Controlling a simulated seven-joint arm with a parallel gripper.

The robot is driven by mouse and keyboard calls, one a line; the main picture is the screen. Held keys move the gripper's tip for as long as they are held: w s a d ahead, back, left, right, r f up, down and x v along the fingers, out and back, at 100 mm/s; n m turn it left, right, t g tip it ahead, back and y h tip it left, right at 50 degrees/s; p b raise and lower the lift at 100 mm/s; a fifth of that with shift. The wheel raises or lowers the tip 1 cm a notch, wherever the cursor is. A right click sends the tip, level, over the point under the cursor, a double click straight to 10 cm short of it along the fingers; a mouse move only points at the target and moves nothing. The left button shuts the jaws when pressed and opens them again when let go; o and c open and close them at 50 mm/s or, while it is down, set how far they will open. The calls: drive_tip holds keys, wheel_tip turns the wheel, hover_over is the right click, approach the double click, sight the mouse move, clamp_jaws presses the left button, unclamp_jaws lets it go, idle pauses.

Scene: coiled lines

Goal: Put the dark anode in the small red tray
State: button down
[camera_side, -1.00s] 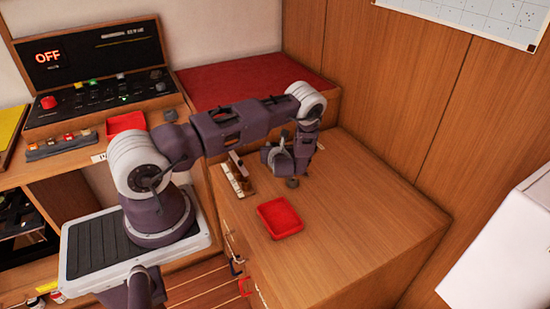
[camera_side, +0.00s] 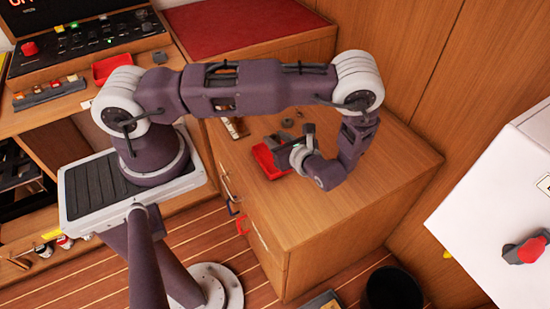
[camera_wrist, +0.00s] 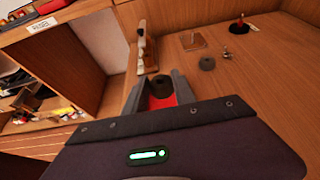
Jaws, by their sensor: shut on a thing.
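The dark anode (camera_wrist: 163,85) is a dark round piece held between the two fingers of my gripper (camera_wrist: 160,79) in the wrist view. Red of the small red tray (camera_wrist: 161,102) shows between the fingers, below the anode. In the side view the small red tray (camera_side: 265,160) lies on the wooden cabinet top, partly hidden by my gripper (camera_side: 281,143), which is over its right side. The anode is not clear in the side view. I cannot tell how high it is above the tray floor.
A pale, narrow item (camera_side: 236,127) lies behind the tray. Another red tray (camera_side: 114,67) is by the console. The right cabinet top is clear.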

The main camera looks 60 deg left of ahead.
wheel_tip(320, 180, down, 8)
drive_tip(key=shift+a+r, duration=0.1)
drive_tip(key=shift+f, duration=0.2)
drive_tip(key=c, duration=1.3)
unclamp_jaws()
